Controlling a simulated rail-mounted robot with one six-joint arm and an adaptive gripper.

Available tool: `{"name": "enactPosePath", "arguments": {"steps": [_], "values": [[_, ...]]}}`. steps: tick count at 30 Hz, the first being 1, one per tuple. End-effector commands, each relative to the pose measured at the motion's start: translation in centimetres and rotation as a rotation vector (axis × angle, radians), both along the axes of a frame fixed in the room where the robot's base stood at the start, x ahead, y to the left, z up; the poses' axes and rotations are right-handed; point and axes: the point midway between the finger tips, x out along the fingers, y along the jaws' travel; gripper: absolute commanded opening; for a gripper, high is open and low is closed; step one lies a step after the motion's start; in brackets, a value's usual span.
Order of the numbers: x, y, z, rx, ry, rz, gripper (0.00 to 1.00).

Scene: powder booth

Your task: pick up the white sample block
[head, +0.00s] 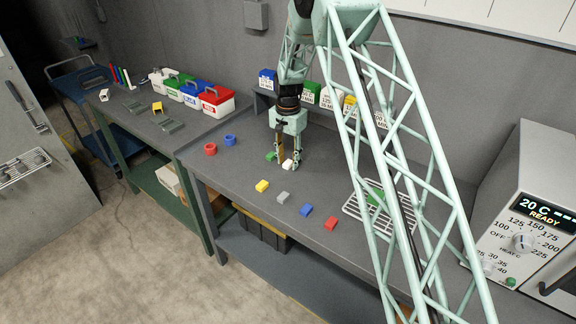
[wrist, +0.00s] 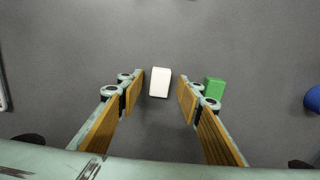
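The white sample block (wrist: 160,82) lies on the grey bench top, between and slightly beyond the tips of my gripper (wrist: 160,95) in the wrist view. My gripper is open, with a gap between the block and each wood-coloured finger pad. In the head view, my gripper (head: 288,160) is low over the bench and the white block (head: 288,165) shows at its fingertips. I cannot tell its exact height above the bench.
A green block (wrist: 214,87) sits close outside the right finger; it also shows in the head view (head: 271,156). Yellow (head: 262,186), grey (head: 283,197), blue (head: 306,210) and red (head: 331,223) blocks lie nearer the front edge. A wire rack (head: 352,207) stands right.

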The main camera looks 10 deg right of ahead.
Motion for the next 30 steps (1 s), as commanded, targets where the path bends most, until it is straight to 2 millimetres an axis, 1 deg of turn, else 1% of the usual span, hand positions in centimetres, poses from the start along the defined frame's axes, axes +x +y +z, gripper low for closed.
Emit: {"name": "enactPosePath", "arguments": {"steps": [16, 25, 30], "values": [[-0.01, 0.01, -0.02, 0.0, 0.0, 0.0, 0.33], [-0.01, 0.01, -0.01, 0.0, 0.0, 0.0, 0.06], [0.0, 0.0, 0.0, 0.0, 0.0, 0.0, 0.06]]}}
